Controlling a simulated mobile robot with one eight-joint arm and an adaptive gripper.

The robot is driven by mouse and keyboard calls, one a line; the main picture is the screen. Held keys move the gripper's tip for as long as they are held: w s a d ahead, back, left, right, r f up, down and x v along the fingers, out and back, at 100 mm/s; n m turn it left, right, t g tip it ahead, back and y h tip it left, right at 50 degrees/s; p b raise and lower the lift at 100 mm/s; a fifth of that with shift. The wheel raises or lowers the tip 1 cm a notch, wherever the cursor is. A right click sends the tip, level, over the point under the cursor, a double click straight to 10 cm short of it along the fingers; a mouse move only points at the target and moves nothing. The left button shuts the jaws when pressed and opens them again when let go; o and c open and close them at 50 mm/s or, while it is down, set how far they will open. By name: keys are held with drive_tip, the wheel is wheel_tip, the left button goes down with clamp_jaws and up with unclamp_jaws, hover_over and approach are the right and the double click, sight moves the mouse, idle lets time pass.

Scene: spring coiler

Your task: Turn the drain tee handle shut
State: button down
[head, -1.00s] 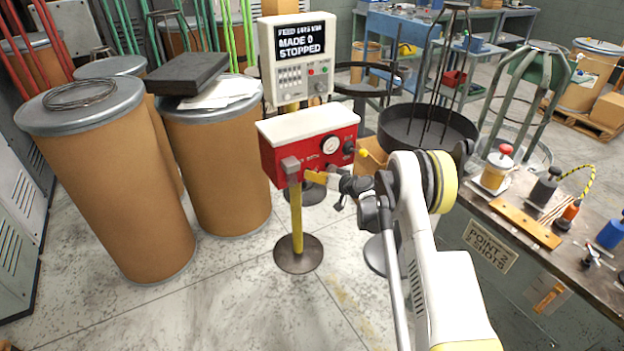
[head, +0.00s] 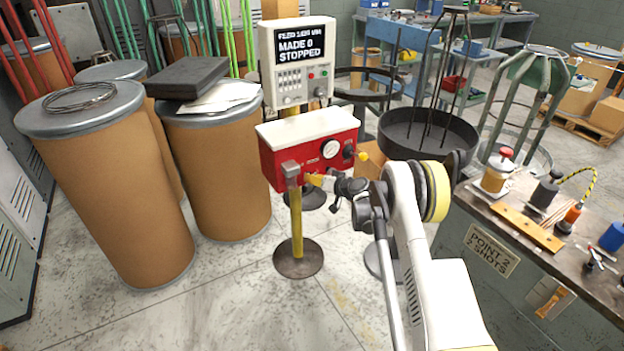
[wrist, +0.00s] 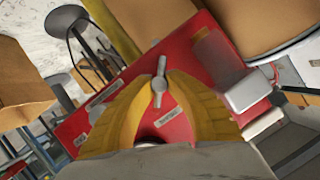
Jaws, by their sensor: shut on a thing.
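The drain tee handle (wrist: 160,81) is a small grey metal T on the front of the red box (head: 280,160). In the wrist view it stands between the tips of my gripper's yellow fingers (wrist: 160,88), which are shut on it. Its crossbar lies nearly in line with the gap between the fingers. In the head view my gripper (head: 315,180) is at the lower front of the red box and hides the handle.
The red box has a round gauge (head: 330,149) and a black knob (head: 348,152). Cardboard drums (head: 120,190) are at left. A cluttered bench (head: 480,212) is at right.

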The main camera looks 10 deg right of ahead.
drive_tip(key=n+h, duration=0.2)
drive_tip(key=n, duration=0.1)
drive_tip(key=shift+s+a+t, duration=0.1)
drive_tip(key=shift+t, duration=0.2)
drive_tip(key=n+h, duration=0.2)
drive_tip(key=n, duration=0.1)
drive_tip(key=shift+t, duration=0.4)
drive_tip(key=n+t+h, duration=0.1)
drive_tip(key=n+h, duration=0.1)
drive_tip(key=n, duration=0.1)
drive_tip(key=shift+n+t+h, duration=0.7)
drive_tip(key=shift+n, duration=1)
drive_tip(key=c, duration=1.3)
unclamp_jaws()
